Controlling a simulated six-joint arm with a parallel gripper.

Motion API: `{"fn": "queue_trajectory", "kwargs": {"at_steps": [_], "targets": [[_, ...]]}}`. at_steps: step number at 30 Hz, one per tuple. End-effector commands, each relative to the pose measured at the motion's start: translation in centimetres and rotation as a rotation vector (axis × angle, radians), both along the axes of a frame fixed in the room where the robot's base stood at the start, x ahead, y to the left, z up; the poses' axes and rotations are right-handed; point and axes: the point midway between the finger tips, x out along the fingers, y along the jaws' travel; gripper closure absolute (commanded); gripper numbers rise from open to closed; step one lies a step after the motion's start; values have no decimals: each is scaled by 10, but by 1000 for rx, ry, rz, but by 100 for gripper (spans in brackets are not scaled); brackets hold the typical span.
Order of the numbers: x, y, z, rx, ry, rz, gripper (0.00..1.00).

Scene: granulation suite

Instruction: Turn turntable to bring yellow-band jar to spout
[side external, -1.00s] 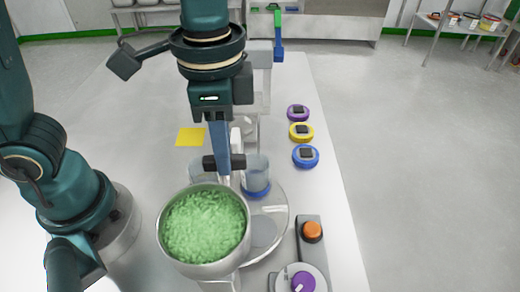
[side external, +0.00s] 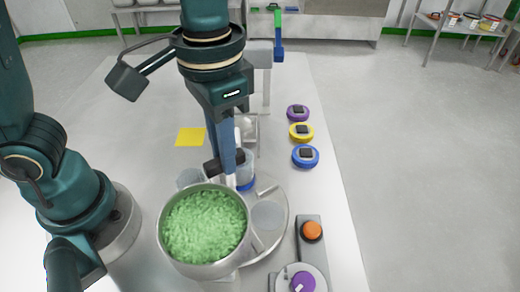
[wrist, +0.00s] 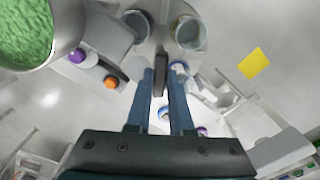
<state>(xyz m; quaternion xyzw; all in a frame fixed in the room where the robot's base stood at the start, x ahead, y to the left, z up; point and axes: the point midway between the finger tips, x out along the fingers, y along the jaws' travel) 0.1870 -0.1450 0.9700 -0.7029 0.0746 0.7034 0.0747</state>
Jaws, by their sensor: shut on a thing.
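The turntable (side external: 276,232) is a round grey disc on the bench, partly covered by my arm and a metal bowl of green granules. My gripper (side external: 232,178) is over its middle, shut on a dark crossbar handle (side external: 211,166); the handle also shows between the blue fingers in the wrist view (wrist: 160,76). A clear jar with a blue band (side external: 246,172) stands behind the fingers. Another clear jar (side external: 189,177) is to the left, its lower part hidden by the bowl; it seems to show in the wrist view (wrist: 188,34). I cannot make out a yellow band or the spout.
The bowl of granules (side external: 204,225) stands high at the turntable's near left. Purple, yellow (side external: 301,132) and blue lids line the right edge. A yellow sheet (side external: 190,137) lies left.

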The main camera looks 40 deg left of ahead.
Motion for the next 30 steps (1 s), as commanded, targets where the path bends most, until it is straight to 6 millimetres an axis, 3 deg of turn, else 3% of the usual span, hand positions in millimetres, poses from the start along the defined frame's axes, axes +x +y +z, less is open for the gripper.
{"fn": "queue_trajectory", "kwargs": {"at_steps": [30], "targets": [[1,0,2,-3,-3,509,100]]}}
